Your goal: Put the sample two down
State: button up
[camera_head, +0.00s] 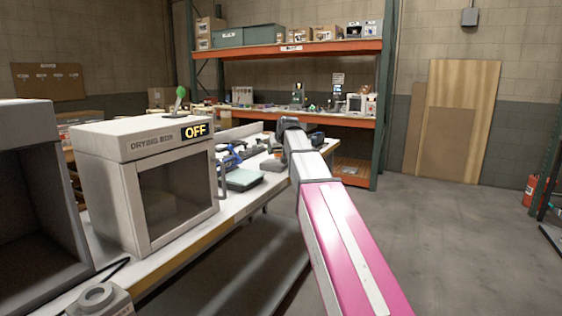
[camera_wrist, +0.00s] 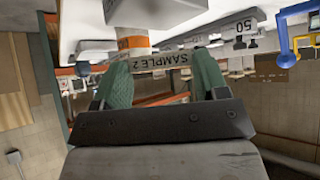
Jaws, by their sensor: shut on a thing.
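My gripper (camera_wrist: 163,66) shows in the wrist view with its two green fingers on either side of a pale label strip reading SAMPLE 2. It is shut on this sample two (camera_wrist: 166,60); the rest of the sample's shape is hard to make out. In the head view my arm reaches out along the right side of the workbench (camera_head: 250,208), with its dark far end by the bench's far part. The fingers and the sample are hidden there.
A white drying box (camera_head: 125,143) marked OFF stands on the near bench. Beyond it lie a dark green flat item (camera_head: 243,179) and blue tools (camera_head: 229,158). An orange-beamed rack (camera_head: 330,118) with boxes stands behind.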

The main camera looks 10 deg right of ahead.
aim_at(279, 164)
jog(key=shift+w+d+f, duration=0.4)
jog(key=shift+d+f, duration=0.25)
jog(key=shift+d, duration=0.1)
jog(key=shift+f, duration=1.9)
jog(key=shift+f, duration=0.1)
jog(key=o, duration=0.9)
jog(key=v, duration=1.2)
jog(key=shift+s, duration=0.1)
